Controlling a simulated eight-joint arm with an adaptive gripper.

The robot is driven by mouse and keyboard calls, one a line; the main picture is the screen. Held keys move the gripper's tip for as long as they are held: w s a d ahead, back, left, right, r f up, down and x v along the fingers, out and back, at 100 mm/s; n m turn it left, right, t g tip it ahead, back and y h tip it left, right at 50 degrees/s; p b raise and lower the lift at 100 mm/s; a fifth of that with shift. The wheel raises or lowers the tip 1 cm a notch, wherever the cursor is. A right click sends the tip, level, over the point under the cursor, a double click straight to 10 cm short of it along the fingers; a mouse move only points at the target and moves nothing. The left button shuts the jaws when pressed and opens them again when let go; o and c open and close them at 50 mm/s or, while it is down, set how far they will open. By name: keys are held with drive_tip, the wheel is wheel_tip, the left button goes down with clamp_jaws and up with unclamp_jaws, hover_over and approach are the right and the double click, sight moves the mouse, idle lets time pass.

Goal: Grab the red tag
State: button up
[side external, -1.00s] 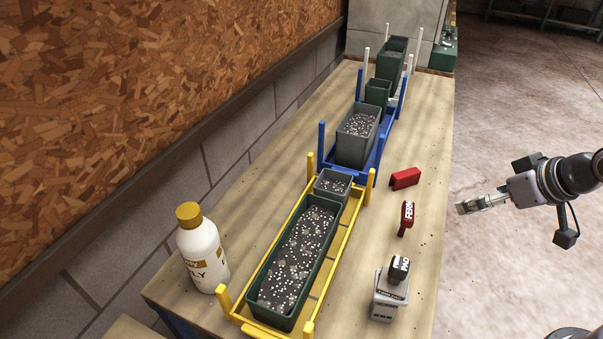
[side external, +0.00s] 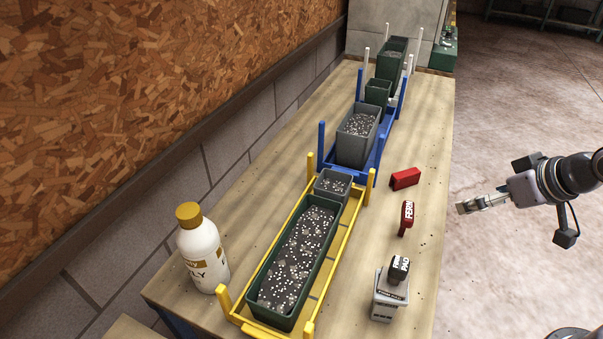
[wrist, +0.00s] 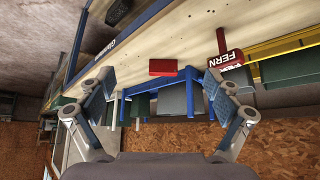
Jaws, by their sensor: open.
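A red tag with white letters "FERN" (side external: 407,215) stands upright near the right side of the wooden table. It also shows in the wrist view (wrist: 226,60), right of centre. A plain red block (side external: 405,178) lies a little beyond it, and the wrist view shows this block (wrist: 163,67) near the middle. My gripper (side external: 462,208) is off the table's right edge, to the right of the red tag and apart from it. In the wrist view my gripper (wrist: 157,92) has its two fingers spread wide with nothing between them.
A grey holder with a dark lettered tag (side external: 385,296) stands nearer the camera. A yellow rack (side external: 340,270) and a blue rack (side external: 378,158) hold soil-filled bins. A white bottle with a gold cap (side external: 202,255) stands at the left.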

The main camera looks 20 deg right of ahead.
drive_tip(key=c, duration=0.6)
drive_tip(key=m+g+h, duration=0.3)
drive_tip(key=m+g, duration=0.1)
drive_tip(key=m, duration=0.4)
approach(409, 210)
drive_tip(key=shift+x, duration=5.1)
